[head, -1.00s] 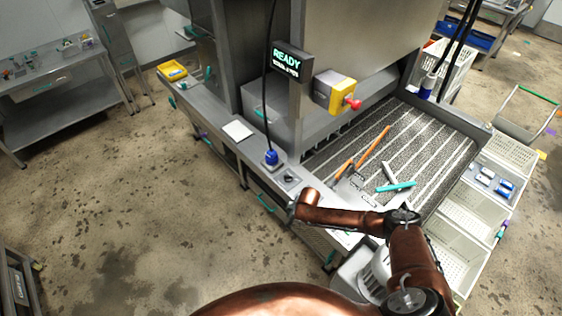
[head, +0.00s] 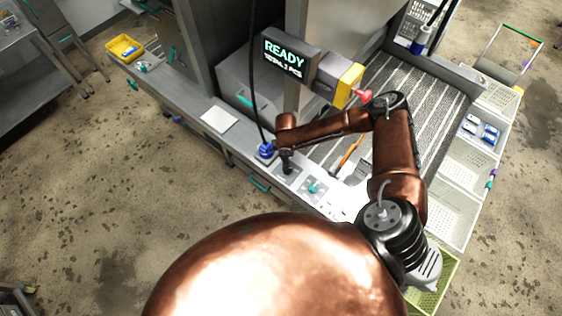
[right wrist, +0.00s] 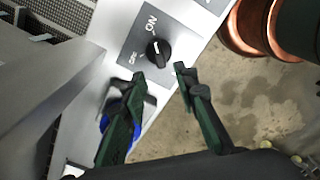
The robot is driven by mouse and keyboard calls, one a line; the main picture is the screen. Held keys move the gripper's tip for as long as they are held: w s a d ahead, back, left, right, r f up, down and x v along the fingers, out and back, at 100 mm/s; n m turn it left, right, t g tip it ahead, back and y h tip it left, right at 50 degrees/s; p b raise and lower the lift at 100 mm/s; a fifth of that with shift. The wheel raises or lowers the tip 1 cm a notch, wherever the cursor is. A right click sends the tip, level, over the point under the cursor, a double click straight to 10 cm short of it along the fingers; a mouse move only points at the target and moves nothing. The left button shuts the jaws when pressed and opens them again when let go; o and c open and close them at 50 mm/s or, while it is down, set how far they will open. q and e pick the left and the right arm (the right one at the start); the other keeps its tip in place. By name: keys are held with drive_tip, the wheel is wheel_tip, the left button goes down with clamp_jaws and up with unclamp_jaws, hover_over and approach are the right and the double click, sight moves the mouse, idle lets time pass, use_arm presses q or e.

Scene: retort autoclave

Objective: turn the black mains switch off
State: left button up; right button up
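The black mains switch (right wrist: 157,53) is a round knob on a dark plate lettered ON and OFF, seen in the right wrist view. A pale mark on it seems to face the ON side. My right gripper (right wrist: 158,73) is open, its dark green fingers apart, with the tips just short of the knob and on either side of its near edge. Nothing is between the fingers. In the head view the right gripper (head: 287,160) hangs over the front ledge and hides most of the switch. My left gripper is not in view.
A blue plug with a black cable (head: 266,151) stands just left of the switch. A teal knob (head: 314,187) sits to its right on the ledge. The READY display (head: 284,58) and a yellow box with a red button (head: 349,85) are above, near my arm.

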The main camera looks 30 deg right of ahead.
drive_tip(key=shift+s+f, duration=0.35)
drive_tip(key=shift+f, duration=0.2)
drive_tip(key=shift+s+f, duration=0.3)
drive_tip(key=shift+f, duration=0.25)
drive_tip(key=f, duration=0.1)
drive_tip(key=w+f, duration=0.1)
drive_tip(key=shift+a+f, duration=0.15)
drive_tip(key=shift+f, duration=0.15)
drive_tip(key=shift+w+f, duration=0.1)
drive_tip(key=shift+f, duration=0.3)
drive_tip(key=shift+s+r, duration=0.15)
drive_tip(key=shift+s, duration=0.05)
drive_tip(key=shift+w, duration=0.3)
drive_tip(key=c, duration=0.4)
drive_tip(key=shift+s, duration=0.15)
clamp_jaws()
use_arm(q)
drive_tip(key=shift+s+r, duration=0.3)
